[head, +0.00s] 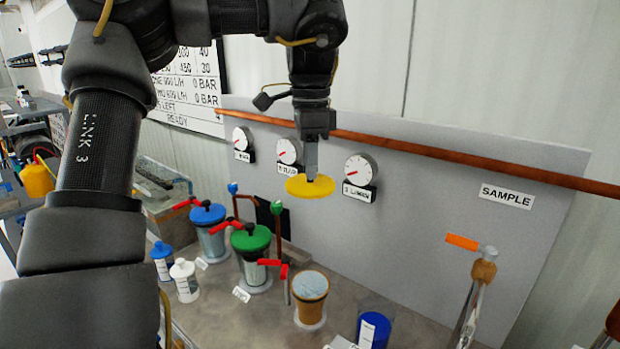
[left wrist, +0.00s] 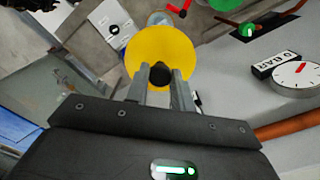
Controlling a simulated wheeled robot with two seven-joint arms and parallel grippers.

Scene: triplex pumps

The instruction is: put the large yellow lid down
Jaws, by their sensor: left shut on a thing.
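The large yellow lid (head: 310,187) is a flat disc with a dark knob. My left gripper (head: 311,172) is shut on that knob and holds the lid in the air in front of the gauge panel. In the left wrist view the lid (left wrist: 165,52) lies just beyond the fingertips, and the gripper (left wrist: 160,78) closes around its dark knob. Below, an orange-brown vessel (head: 310,285) with a pale surface inside stands open on the bench. A blue-lidded vessel (head: 208,215) and a green-lidded vessel (head: 251,240) stand to its left. My right gripper is not in view.
The bench (head: 225,310) also holds a white bottle (head: 185,280), a blue-capped bottle (head: 162,262) and a blue container (head: 374,325). A copper pipe (head: 430,154) crosses the grey panel (head: 430,210). A tap-like fitting (head: 484,270) stands at right. Red levers stick out near the vessels.

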